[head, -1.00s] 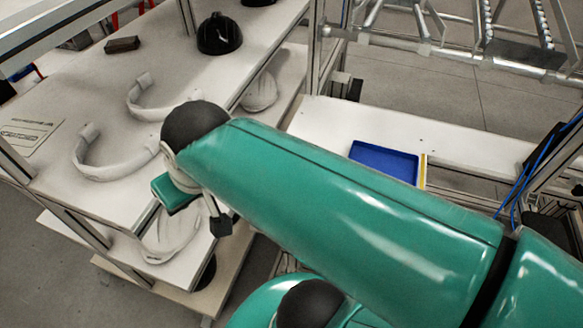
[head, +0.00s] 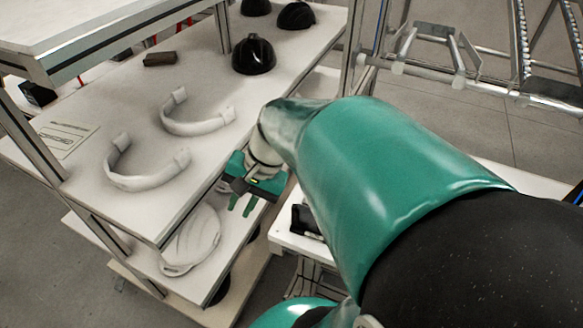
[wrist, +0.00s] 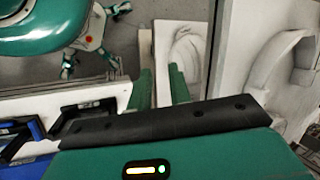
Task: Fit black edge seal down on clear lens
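I cannot make out a clear lens or a black edge seal for certain in either view. My gripper (head: 241,205) hangs off the right edge of the white table, with its two green fingers pointing down. In the wrist view my gripper (wrist: 161,72) has its fingers apart, with nothing seen between them. A dark, frame-like item (head: 306,221) lies on a white bench right of the gripper, partly hidden by my arm. A dark item also shows at the left of the wrist view (wrist: 88,112); its shape is unclear.
Two pale curved bands (head: 148,182) (head: 196,127) lie on the white table (head: 100,215). Black helmet shells (head: 253,56) and a dark block (head: 160,58) stand farther back. A white shell (head: 192,240) rests on the lower shelf. Blue parts (wrist: 32,132) show at the wrist view's left.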

